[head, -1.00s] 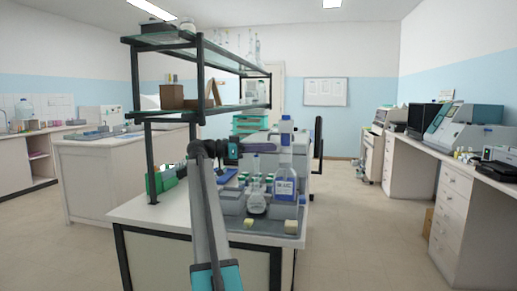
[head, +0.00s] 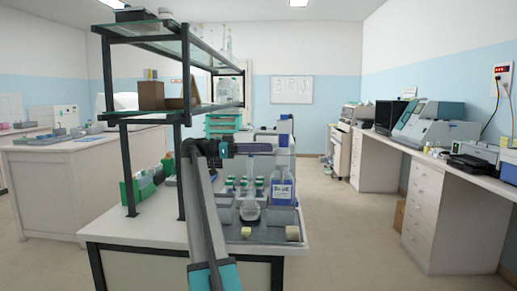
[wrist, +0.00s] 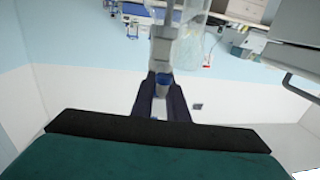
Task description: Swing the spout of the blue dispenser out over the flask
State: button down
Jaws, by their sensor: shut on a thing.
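The blue dispenser (head: 283,192) is a clear bottle with a "BLUE" label and a tall white and blue head. It stands upright in a grey tray at the bench's right end. Its pale spout (head: 256,148) extends left from the head, above the glass flask (head: 250,212) as seen in the head view; alignment in depth cannot be judged. My gripper (head: 231,149) is at the spout's left end. In the wrist view, my dark jaws (wrist: 160,93) are shut around the blue-tipped spout end (wrist: 163,80). The flask stands on the tray, left of the bottle.
A two-tier glass shelf with dark posts (head: 182,160) rises left of my arm. Green boxes (head: 128,190) stand beneath it. The floor right of the bench is clear.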

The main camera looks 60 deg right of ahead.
jog(key=shift+f, duration=0.25)
jog(key=c, duration=1.7)
grip_release()
jog(key=shift+w+a, duration=0.1)
jog(key=shift+w, duration=0.1)
jog(key=shift+r, duration=0.25)
jog(key=shift+r+p, duration=0.3)
jog(key=shift+r, duration=1)
jog(key=shift+s+a+r, duration=0.3)
jog(key=shift+a, duration=0.05)
jog(key=shift+s+a+r+p, duration=0.25)
jog(key=shift+s+a, duration=1.3)
jog(key=shift+a, duration=0.45)
jog(key=shift+s+a+r+p, duration=0.2)
jog(key=shift+s+a, duration=1.4)
jog(key=shift+a, duration=0.35)
jog(key=shift+s+a+r+p, duration=0.25)
jog(key=shift+s+a, duration=1.3)
jog(key=shift+a, duration=0.45)
